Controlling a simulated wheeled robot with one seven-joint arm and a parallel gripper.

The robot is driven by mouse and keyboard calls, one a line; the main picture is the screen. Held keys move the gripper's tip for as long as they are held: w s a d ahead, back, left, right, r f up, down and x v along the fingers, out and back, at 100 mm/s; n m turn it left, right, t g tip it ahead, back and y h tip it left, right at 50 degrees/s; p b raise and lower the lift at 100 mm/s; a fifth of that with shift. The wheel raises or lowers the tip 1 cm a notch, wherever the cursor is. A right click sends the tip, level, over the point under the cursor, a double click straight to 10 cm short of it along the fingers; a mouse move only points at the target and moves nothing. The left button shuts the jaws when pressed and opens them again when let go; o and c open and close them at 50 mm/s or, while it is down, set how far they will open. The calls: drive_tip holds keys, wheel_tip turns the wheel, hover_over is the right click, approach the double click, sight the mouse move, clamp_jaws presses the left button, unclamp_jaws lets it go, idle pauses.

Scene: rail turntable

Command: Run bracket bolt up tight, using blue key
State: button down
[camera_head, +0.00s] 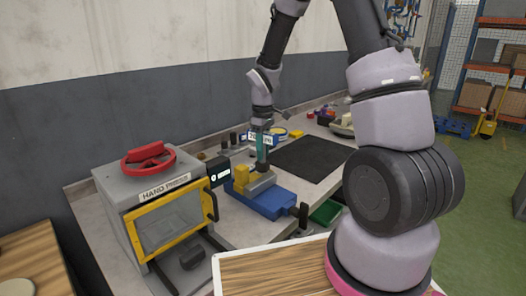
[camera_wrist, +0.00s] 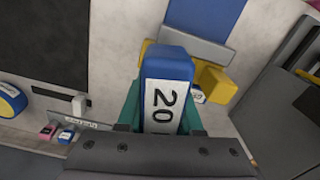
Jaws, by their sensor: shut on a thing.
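My gripper (camera_head: 261,152) is over the workbench, pointing down at the blue vise (camera_head: 274,202). In the wrist view its teal fingers (camera_wrist: 164,112) are shut on the blue key (camera_wrist: 167,66), which has a white label reading 20. A yellow block-like part (camera_head: 242,180), perhaps the bracket, sits at the vise's left end, just below the fingers; yellow also shows in the wrist view (camera_wrist: 216,84) beside the key. The bolt and the key's lower end are hidden, so I cannot tell whether they touch.
A grey box (camera_head: 112,190) with a red handwheel (camera_head: 148,158) and yellow-framed window stands left of the vise. A black mat (camera_head: 312,157) lies to the right behind it. A green bin (camera_head: 326,212) is right of the vise. Small items line the wall.

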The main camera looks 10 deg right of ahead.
drive_tip(key=shift+m, duration=0.7)
drive_tip(key=shift+m, duration=0.6)
drive_tip(key=shift+m, duration=0.7)
drive_tip(key=shift+m, duration=0.7)
